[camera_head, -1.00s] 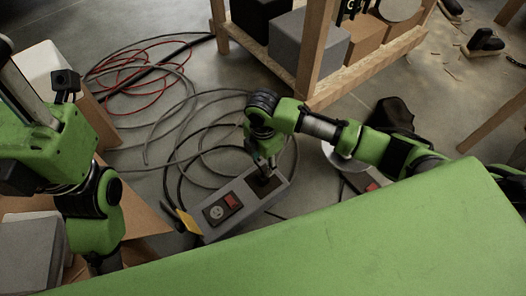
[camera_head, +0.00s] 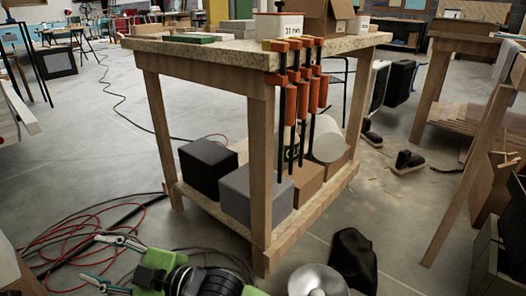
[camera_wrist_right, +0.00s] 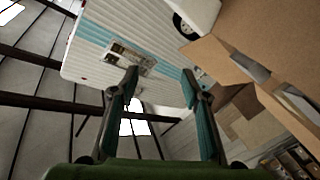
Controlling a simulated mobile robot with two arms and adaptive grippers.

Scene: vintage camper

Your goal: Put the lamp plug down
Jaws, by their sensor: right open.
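My right gripper (camera_head: 92,257) is at the lower left of the head view, fingers spread and pointing left. In the right wrist view its two fingers (camera_wrist_right: 160,76) stand apart with nothing between them. I see no lamp plug in either view now. A round silver dish (camera_head: 318,282), perhaps a lamp shade, is cut off at the bottom edge of the head view. The grey box with the red switch is out of view. My left gripper is not in view.
A wooden workbench (camera_head: 155,130) stands ahead, with orange-handled clamps (camera_head: 290,105) on its corner and boxes on its lower shelf. Red cable (camera_head: 62,240) lies coiled on the floor at left. A black crumpled thing (camera_head: 352,262) lies in front. The wrist view shows a white-and-teal camper (camera_wrist_right: 115,35).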

